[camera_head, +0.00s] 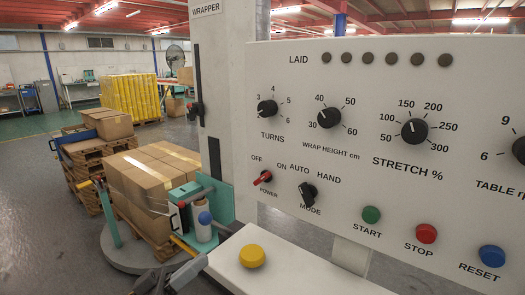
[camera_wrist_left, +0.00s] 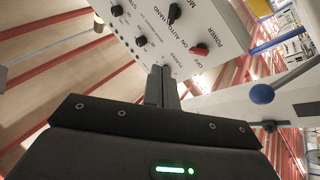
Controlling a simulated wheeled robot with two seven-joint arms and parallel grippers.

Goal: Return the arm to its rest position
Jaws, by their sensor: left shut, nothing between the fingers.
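My left gripper (camera_head: 186,274) is low in the head view, left of the yellow button (camera_head: 252,256). In the left wrist view its two fingers (camera_wrist_left: 161,82) are together with nothing between them. They point toward the control panel (camera_wrist_left: 190,30) and look apart from it. In the head view the white control panel (camera_head: 340,150) fills the right side, with dials, a red power switch (camera_head: 263,177) and a black mode switch (camera_head: 308,194). My right gripper is in neither view.
A stack of brown boxes (camera_head: 150,175) stands on a round turntable (camera_head: 125,257) beside the wrapper column (camera_head: 222,80). The film carriage (camera_head: 205,205) with a blue knob (camera_head: 205,217) is close to my left gripper. Open floor (camera_head: 35,190) lies at the far left.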

